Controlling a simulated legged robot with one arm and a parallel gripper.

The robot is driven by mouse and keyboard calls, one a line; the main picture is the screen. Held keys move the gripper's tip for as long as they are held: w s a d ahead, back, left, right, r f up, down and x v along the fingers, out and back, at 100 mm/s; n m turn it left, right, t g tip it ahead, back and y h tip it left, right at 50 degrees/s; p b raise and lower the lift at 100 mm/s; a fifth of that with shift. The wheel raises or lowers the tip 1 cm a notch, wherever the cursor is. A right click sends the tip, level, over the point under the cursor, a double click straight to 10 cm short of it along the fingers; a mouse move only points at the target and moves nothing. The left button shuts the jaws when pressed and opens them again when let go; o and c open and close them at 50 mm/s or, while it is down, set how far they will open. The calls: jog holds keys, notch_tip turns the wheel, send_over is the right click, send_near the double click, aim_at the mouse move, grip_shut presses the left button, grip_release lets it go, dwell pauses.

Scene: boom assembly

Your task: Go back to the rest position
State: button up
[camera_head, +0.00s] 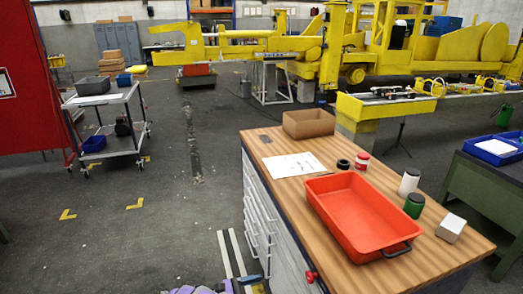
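My gripper does not show clearly anywhere in the head camera view. Only some purple and grey parts stand at the bottom edge, and I cannot tell what they are. A wooden-topped workbench (285,216) with grey drawers stands at the lower right. On it is an empty orange-red tray (357,212) with a dark handle at its near end.
On the bench stand a cardboard box (308,123), papers (293,165), a white jar (409,181), a green jar (414,205) and a white block (450,227). A grey cart (107,130) stands left. Floor between cart and bench is clear. Yellow boom machinery (440,50) fills the back.

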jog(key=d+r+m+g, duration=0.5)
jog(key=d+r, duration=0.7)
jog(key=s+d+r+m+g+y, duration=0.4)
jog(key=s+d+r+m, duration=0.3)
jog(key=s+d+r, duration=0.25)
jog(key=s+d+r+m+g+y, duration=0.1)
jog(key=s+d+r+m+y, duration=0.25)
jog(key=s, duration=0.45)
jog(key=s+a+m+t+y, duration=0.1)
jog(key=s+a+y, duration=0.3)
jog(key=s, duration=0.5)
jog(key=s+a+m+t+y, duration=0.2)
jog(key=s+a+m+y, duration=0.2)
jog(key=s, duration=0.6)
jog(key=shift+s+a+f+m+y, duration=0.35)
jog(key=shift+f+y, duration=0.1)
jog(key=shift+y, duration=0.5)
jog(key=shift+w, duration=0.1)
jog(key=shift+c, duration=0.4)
